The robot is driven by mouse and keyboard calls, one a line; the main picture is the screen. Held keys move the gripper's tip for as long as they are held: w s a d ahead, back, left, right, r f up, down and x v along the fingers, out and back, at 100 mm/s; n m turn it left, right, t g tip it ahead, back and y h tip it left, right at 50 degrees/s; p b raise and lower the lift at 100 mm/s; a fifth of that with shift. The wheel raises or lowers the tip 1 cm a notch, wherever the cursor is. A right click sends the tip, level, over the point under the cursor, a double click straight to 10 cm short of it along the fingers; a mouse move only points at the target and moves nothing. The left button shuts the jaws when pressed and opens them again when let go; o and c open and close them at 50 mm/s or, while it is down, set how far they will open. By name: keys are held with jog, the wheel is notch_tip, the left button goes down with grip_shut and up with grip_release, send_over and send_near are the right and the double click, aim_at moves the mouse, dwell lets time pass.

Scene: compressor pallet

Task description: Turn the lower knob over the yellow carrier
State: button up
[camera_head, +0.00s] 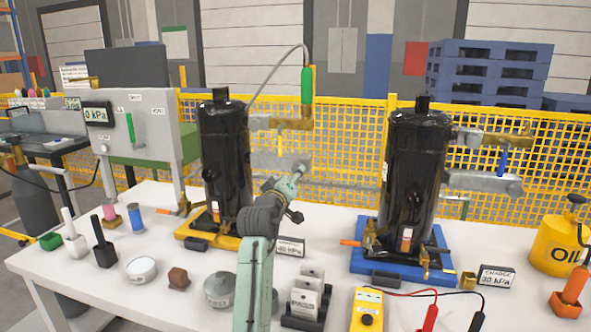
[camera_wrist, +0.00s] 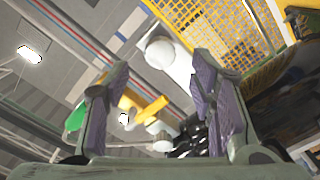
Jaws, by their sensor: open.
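The yellow carrier (camera_head: 231,243) stands on the table under the left black compressor (camera_head: 222,155). Two valve fittings stick out to the right of this compressor, an upper brass one (camera_head: 291,123) and a lower grey one (camera_head: 268,160). The lower knob (camera_head: 302,163) is at the outer end of the grey fitting, partly hidden by my gripper (camera_head: 294,178). In the wrist view, a pale round knob (camera_wrist: 160,48) shows between and beyond the tips of my open gripper (camera_wrist: 160,72). I cannot tell whether the fingers touch it. The jaws hold nothing.
A second black compressor (camera_head: 411,180) on a blue carrier (camera_head: 444,262) stands to the right. A hose with a green handle (camera_head: 307,86) rises above the brass fitting. A yellow mesh fence (camera_head: 345,135) runs behind. Weights, a meter (camera_head: 367,310) and small parts crowd the table front.

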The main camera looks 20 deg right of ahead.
jog(key=shift+p+x, duration=0.55)
jog(key=shift+x, duration=2.15)
jog(key=shift+c, duration=0.3)
jog(key=c, duration=1.1)
